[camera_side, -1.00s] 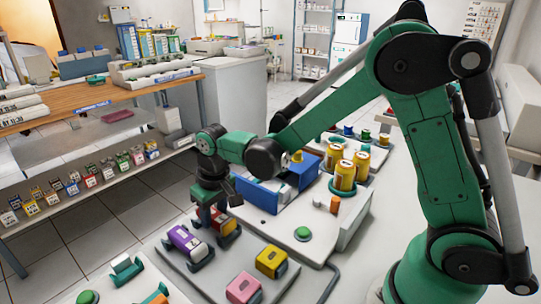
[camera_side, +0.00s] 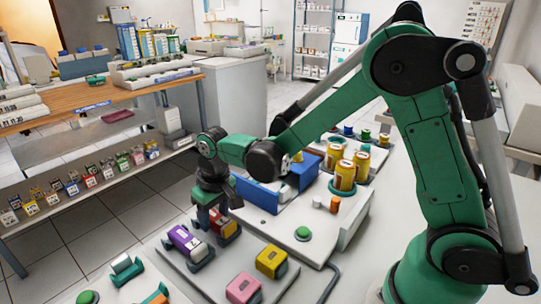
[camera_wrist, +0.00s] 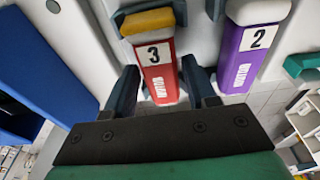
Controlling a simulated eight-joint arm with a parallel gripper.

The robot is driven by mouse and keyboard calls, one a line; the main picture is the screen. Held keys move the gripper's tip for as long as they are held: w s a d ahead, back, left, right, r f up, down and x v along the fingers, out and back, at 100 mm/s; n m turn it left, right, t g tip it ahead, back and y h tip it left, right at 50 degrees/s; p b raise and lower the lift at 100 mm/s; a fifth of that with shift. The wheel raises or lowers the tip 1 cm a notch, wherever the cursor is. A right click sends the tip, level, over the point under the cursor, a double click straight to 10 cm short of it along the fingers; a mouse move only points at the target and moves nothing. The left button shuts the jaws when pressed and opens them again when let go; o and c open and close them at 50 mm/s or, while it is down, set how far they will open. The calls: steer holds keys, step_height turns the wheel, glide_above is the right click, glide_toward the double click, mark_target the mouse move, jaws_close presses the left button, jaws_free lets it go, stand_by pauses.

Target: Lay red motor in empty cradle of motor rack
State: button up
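The red motor (camera_wrist: 158,72), marked 3 and with a yellow end, lies in a teal cradle on the grey tray; it also shows in the side view (camera_side: 227,229). My gripper (camera_wrist: 158,85) is open, with one finger on each side of the red motor and narrow gaps beside it in the wrist view. My gripper is low over the motor in the side view (camera_side: 211,212) and hides part of it. The purple motor (camera_wrist: 248,45), marked 2, lies beside it. At the lower left, a teal cradle (camera_side: 123,273) shows no coloured motor.
A blue bin (camera_side: 262,195) stands behind my gripper. A panel with a green button (camera_side: 303,233) and several yellow cans (camera_side: 345,175) are at its right.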

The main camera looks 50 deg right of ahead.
steer(key=shift+o, duration=1.3)
steer(key=shift+r, duration=0.1)
steer(key=r, duration=0.2)
steer(key=s+r, duration=0.1)
steer(key=r, duration=0.2)
steer(key=shift+r, duration=0.25)
steer(key=s+d+r+t, duration=0.4)
steer(key=s+t, duration=0.1)
steer(key=s, duration=0.4)
steer(key=shift+s+d, duration=0.25)
steer(key=shift+s, duration=0.1)
